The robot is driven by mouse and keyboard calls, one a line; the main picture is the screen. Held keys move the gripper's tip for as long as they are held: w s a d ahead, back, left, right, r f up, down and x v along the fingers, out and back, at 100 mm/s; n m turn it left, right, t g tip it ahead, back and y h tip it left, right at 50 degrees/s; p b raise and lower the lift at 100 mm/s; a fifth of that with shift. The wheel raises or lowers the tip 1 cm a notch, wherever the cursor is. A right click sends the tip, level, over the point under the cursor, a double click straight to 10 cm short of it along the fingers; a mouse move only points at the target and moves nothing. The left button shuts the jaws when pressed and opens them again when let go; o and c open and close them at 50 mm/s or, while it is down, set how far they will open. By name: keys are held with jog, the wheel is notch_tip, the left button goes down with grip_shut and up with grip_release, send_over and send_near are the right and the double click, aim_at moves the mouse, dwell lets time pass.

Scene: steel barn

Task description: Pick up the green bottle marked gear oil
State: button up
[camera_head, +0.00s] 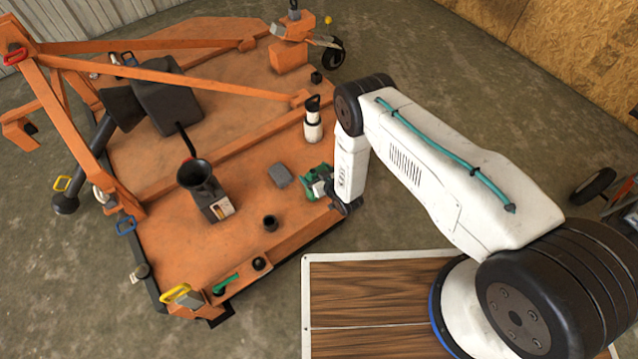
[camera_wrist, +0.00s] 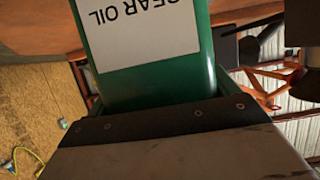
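The green bottle marked gear oil (camera_head: 314,184) is on the orange deck, near its right edge. In the wrist view its green body and white label (camera_wrist: 140,30) fill the upper middle, with the words "GEAR OIL" upside down. My gripper (camera_head: 343,206) is right beside the bottle, on its right, in the head view. In the wrist view the dark bolted edge of my gripper crosses just in front of the bottle. My fingertips are hidden there, so I cannot tell whether they are apart from the bottle or touching it. The bottle's lower part is cut off by the frame.
On the orange deck (camera_head: 165,178) a grey block (camera_head: 279,175) lies left of the bottle. A white bottle with a black top (camera_head: 313,120) stands behind it. A black cup (camera_head: 270,223) and a black funnel (camera_head: 195,176) are farther left. A wood-topped platform (camera_head: 375,290) is in front.

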jog(key=shift+c, duration=0.8)
jog(key=shift+w+r, duration=0.1)
